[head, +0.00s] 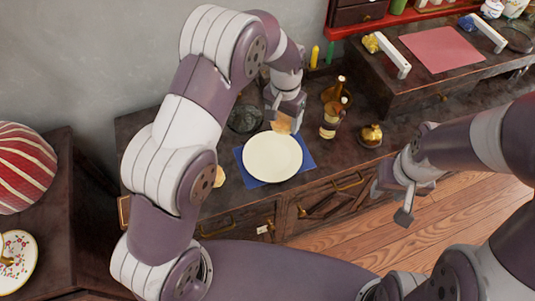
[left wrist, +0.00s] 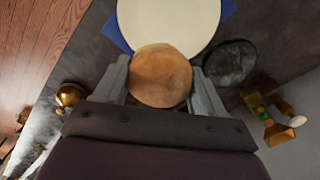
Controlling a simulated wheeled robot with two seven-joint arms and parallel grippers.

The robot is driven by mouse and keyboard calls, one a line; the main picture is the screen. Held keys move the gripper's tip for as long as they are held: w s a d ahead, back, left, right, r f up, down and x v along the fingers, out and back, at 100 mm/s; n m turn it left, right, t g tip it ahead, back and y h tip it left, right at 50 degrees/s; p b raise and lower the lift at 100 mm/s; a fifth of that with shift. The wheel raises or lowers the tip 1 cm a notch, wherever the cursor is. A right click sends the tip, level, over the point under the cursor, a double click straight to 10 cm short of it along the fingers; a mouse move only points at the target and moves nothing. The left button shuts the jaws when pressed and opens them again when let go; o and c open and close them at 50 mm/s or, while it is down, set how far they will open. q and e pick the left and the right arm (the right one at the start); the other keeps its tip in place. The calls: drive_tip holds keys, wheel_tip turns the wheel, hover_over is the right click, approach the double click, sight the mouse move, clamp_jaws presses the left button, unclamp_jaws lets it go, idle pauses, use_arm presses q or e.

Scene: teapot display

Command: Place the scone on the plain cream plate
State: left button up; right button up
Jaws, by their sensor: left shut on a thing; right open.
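The scone (left wrist: 160,76) is golden brown and round, and it sits between the fingers of my left gripper (left wrist: 162,84) in the left wrist view. In the head view the scone (head: 281,123) shows partly below my left gripper (head: 284,115), at the far edge of the plain cream plate. The cream plate (head: 273,157) lies on a blue cloth on the dark cabinet top; it also shows in the left wrist view (left wrist: 170,18). I cannot tell whether the scone touches the plate. My right gripper (head: 400,200) is open and empty, off the cabinet's front right.
A dark round dish (head: 244,118) stands left of the plate's far edge. A dark bottle (head: 330,120) and a small brass pot (head: 371,135) stand to the right. The blue cloth (head: 307,160) shows around the plate. A raised cabinet holds a pink mat (head: 442,49).

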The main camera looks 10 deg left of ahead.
use_arm(q)
drive_tip(key=s+d+b, duration=0.1)
drive_tip(key=s+d, duration=0.4)
drive_tip(key=d, duration=0.1)
drive_tip(key=n, duration=0.2)
hover_over(261, 160)
wheel_tip(261, 160, down, 7)
drive_tip(key=shift+f, duration=0.2)
wheel_tip(261, 160, down, 4)
drive_tip(key=shift+r+b, duration=0.1)
drive_tip(key=shift+b, duration=0.2)
drive_tip(key=shift+w, duration=0.1)
use_arm(e)
wheel_tip(261, 160, down, 3)
drive_tip(key=shift+r, duration=0.15)
use_arm(q)
drive_tip(key=shift+f, duration=0.25)
use_arm(e)
drive_tip(key=shift+s, duration=0.1)
use_arm(q)
drive_tip(key=o, duration=1)
drive_tip(key=shift+o, duration=0.2)
